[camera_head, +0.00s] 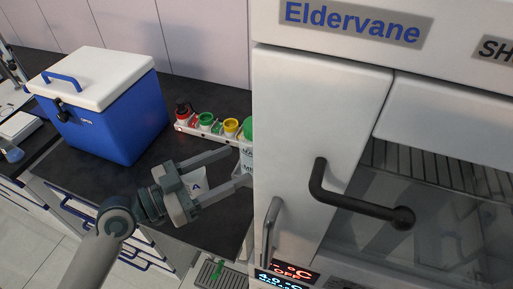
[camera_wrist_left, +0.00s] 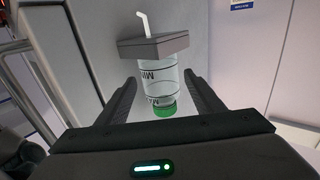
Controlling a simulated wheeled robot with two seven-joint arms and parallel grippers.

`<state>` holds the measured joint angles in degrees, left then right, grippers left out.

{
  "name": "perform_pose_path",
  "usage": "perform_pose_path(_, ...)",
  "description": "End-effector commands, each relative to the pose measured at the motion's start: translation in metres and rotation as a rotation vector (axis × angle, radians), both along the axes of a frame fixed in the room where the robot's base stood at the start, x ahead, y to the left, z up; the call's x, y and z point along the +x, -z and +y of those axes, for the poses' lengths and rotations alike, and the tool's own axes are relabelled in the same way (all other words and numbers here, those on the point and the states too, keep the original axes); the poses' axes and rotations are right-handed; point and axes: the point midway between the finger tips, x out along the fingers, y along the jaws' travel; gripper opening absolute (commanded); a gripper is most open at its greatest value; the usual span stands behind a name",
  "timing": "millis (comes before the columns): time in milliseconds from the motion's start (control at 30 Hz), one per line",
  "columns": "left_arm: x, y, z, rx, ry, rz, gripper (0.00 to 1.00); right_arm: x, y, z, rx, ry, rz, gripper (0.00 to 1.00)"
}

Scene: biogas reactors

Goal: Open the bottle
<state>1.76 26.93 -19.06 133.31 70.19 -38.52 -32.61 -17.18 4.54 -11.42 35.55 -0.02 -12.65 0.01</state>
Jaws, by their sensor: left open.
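The bottle (camera_head: 246,157) stands at the cabinet's left edge, which hides part of it in the head view. Its green cap (camera_head: 247,128) shows at the top. In the left wrist view the bottle (camera_wrist_left: 160,77) appears inverted, clear with black MIN and MAX marks; its green cap (camera_wrist_left: 164,111) is at the lower end and a grey block (camera_wrist_left: 153,45) with a bent white tube at the other. My left gripper (camera_head: 240,166) is open, its fingers reaching toward the bottle. In the wrist view the fingers (camera_wrist_left: 160,84) lie either side of it; contact cannot be told. My right gripper is out of view.
A white rack (camera_head: 186,128) holds small containers with red, green and yellow caps beside the bottle. A blue cooler box (camera_head: 110,118) with white lid stands on the dark counter (camera_head: 90,178). The large white reactor cabinet (camera_head: 310,110) with a black handle (camera_head: 355,203) blocks the right side.

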Motion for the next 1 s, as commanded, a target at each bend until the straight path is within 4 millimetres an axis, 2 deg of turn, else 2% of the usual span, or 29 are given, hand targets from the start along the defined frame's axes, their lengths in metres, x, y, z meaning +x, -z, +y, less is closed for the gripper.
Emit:
perform_pose_path(367, 0.001, -0.001, -0.003, -0.002, 0.000, 0.001, 0.61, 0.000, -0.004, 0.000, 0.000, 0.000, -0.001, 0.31)
perform_pose_path(700, 0.015, -0.004, -0.030, -0.004, 0.000, 0.003, 0.61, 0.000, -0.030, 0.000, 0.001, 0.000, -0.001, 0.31)
perform_pose_path(1000, 0.024, 0.001, -0.046, 0.000, 0.000, 0.001, 0.61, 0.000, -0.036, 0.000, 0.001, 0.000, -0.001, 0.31)
